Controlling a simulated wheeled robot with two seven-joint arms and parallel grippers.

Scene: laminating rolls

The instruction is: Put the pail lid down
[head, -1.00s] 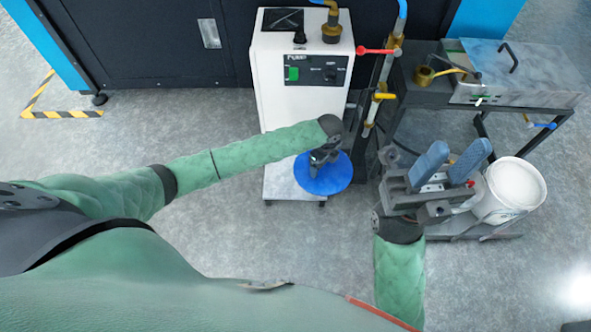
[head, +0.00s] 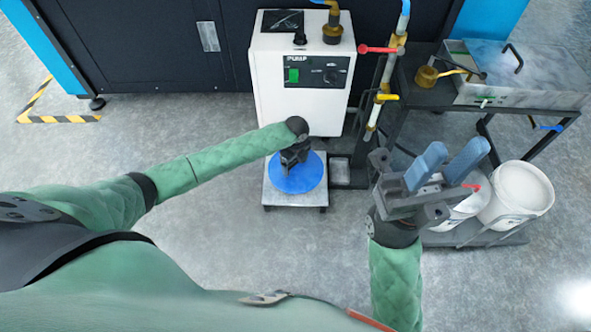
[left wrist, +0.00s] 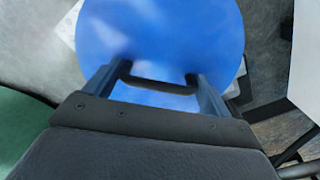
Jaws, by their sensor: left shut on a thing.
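The blue round pail lid (head: 299,181) lies flat above or on the pale platform (head: 283,200) at the foot of the white pump cabinet; I cannot tell whether it touches. My left gripper (head: 291,162) is over the lid, shut on its dark handle. In the left wrist view the lid (left wrist: 160,35) fills the upper middle, with the gripper's two fingers (left wrist: 158,84) at the handle ends. My right gripper (head: 447,165) is at the right with its two blue fingers apart, empty, in front of the cart.
The white pump cabinet (head: 300,105) stands behind the lid. A cart (head: 440,95) with a metal box (head: 510,75) stands right of it. Two white pails, one in clear view (head: 520,190) and one (head: 470,200) partly hidden by my right gripper, stand on the cart's low shelf. Floor at left is clear.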

